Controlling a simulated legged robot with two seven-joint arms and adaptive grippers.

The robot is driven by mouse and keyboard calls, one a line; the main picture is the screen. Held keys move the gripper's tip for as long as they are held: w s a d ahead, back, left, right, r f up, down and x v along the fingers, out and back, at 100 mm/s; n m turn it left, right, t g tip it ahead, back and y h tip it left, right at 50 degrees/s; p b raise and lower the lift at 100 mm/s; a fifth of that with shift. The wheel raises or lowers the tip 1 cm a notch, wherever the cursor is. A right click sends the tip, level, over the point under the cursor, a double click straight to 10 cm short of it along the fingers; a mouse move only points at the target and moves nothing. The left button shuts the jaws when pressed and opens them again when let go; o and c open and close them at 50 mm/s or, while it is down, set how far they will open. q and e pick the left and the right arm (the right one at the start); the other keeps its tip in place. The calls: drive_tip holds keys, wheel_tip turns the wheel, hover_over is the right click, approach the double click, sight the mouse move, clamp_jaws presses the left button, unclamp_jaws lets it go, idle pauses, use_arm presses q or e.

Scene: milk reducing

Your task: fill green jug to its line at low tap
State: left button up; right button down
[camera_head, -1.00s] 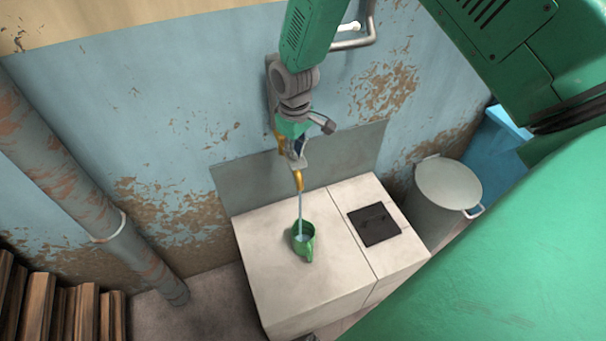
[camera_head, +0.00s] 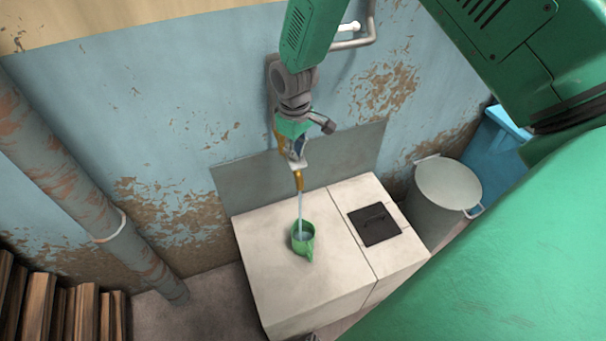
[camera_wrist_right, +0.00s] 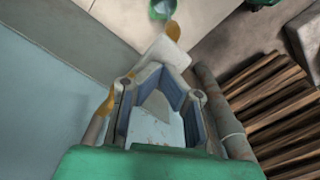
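The green jug (camera_head: 308,247) stands upright on the pale counter under the brass tap spout (camera_head: 299,182). A thin stream of water (camera_head: 300,208) runs from the spout into the jug, and pale liquid shows inside. The jug also shows at the top of the right wrist view (camera_wrist_right: 162,9). Its fill line cannot be made out. My right gripper (camera_head: 292,147) is at the tap above the jug. In the wrist view its fingers (camera_wrist_right: 162,92) stand apart, with the tap's pale lever (camera_wrist_right: 164,56) just beyond and between the tips. My left gripper is not in view.
The pale counter (camera_head: 265,275) has free room around the jug. A dark square hatch (camera_head: 374,225) lies to its right. A grey lidded bin (camera_head: 445,200) and a blue container (camera_head: 497,150) stand farther right. Wooden planks (camera_head: 62,312) and a rusty pipe (camera_head: 70,185) are at left.

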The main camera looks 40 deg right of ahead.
drive_tip(key=shift+r, duration=0.1)
idle(0.5)
drive_tip(key=shift+r+p, duration=0.55)
drive_tip(key=shift+p, duration=0.05)
idle(1.2)
wheel_tip(320, 180, up, 7)
drive_tip(key=p, duration=0.6)
